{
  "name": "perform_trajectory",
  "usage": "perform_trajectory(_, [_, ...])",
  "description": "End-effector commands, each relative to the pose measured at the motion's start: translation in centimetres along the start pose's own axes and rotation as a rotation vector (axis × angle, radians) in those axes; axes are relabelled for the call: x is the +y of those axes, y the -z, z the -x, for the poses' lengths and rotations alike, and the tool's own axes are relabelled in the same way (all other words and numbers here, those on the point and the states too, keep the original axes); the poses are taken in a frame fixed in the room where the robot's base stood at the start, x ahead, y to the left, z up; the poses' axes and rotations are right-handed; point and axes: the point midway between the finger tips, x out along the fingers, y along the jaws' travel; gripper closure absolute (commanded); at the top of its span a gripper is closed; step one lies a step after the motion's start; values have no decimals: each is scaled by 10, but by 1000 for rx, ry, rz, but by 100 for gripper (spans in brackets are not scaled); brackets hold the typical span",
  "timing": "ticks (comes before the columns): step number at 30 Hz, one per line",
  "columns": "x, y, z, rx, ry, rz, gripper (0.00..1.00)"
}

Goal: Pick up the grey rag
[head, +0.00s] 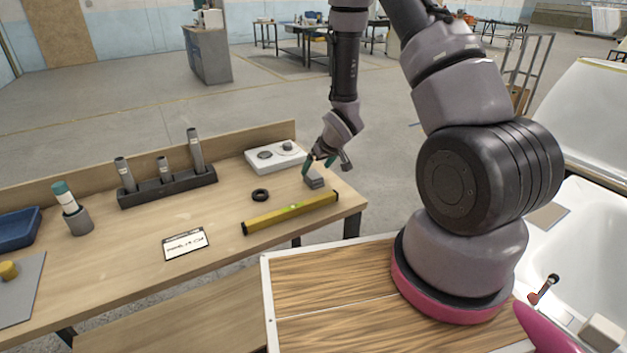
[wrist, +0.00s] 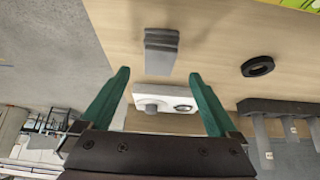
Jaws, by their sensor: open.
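The grey rag (head: 314,181), a small folded block with layered edges, lies on the wooden workbench (head: 130,258) near its right end. In the wrist view the rag (wrist: 161,52) is just beyond the fingertips, roughly centred between them. My gripper (head: 320,162) is open, with green fingers, over the right end of the bench close above the rag. In the wrist view my gripper (wrist: 159,72) has nothing between its fingers. The exact height gap cannot be told.
Near the rag are a white device with dials (head: 275,156), a black ring (head: 260,195) and a yellow spirit level (head: 290,213). A dark rack with grey tubes (head: 167,187) stands further left. Bare bench surrounds the rag; the bench's right edge is close.

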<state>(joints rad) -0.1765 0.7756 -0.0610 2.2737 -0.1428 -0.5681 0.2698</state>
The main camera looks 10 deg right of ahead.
Motion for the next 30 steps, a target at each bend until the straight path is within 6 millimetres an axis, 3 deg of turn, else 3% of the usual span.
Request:
perform_trajectory(12, [1,-3,-49,-1,0,0,5])
perform_trajectory(21, [2,-3,-55,0,0,-1,5])
perform_trajectory(22, [2,-3,-55,0,0,-1,9])
perform_trajectory(28, [2,-3,-55,0,0,-1,85])
perform_trajectory(30, [2,-3,-55,0,0,-1,100])
